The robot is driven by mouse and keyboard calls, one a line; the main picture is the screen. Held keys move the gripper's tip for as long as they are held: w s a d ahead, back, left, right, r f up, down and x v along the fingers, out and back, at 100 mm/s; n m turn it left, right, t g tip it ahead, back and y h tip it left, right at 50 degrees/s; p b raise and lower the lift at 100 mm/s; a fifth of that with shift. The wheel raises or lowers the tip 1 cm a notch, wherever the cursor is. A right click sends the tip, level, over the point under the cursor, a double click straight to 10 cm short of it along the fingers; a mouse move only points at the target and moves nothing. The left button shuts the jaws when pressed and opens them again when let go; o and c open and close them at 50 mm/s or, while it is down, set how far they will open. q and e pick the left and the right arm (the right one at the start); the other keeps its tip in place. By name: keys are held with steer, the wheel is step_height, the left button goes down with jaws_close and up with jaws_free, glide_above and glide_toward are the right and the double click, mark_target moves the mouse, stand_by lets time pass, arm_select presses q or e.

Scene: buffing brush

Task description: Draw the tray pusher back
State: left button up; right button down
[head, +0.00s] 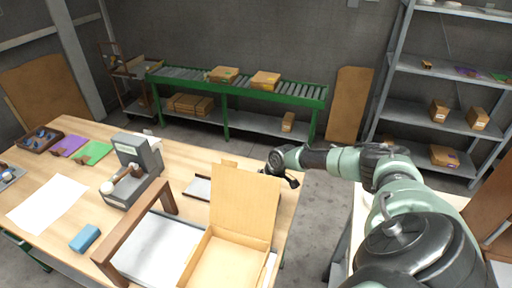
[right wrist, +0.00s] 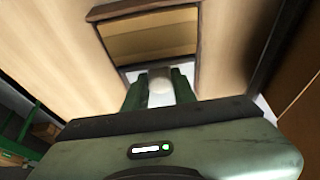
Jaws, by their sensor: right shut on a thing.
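My right gripper (head: 275,165) reaches in from the right to the table's right edge, just behind the raised lid of an open cardboard box (head: 230,262). In the right wrist view its two green fingers (right wrist: 160,86) are shut on a pale, rounded handle (right wrist: 160,92), which I take to be the tray pusher's. A brown-framed opening (right wrist: 148,40) lies just beyond the fingers. The rest of the pusher is hard to make out, and the lid hides part of that area in the head view. My left gripper is not in view.
A brown wooden frame (head: 135,238) stands over a pale plate beside the box. A grey device (head: 133,168), a blue block (head: 85,238) and a white sheet (head: 48,204) are on the table. A green roller conveyor (head: 240,86) and shelving (head: 430,112) stand behind.

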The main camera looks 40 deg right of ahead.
steer(key=shift+w+a+f+b, duration=0.1)
steer(key=shift+w+a+b, duration=0.05)
steer(key=shift+w+b, duration=0.2)
steer(key=w+a+b, duration=0.1)
steer(key=w, duration=0.1)
steer(key=w+a+b, duration=0.1)
steer(key=w+b, duration=0.1)
steer(key=w, duration=0.1)
steer(key=w+a+b, duration=0.1)
steer(key=w+a, duration=0.1)
steer(key=shift+w+b, duration=0.4)
steer(key=shift+s, duration=0.1)
steer(key=c, duration=1.1)
jaws_free()
steer(key=shift+c, duration=0.2)
steer(key=v, duration=0.8)
steer(key=shift+b, duration=0.4)
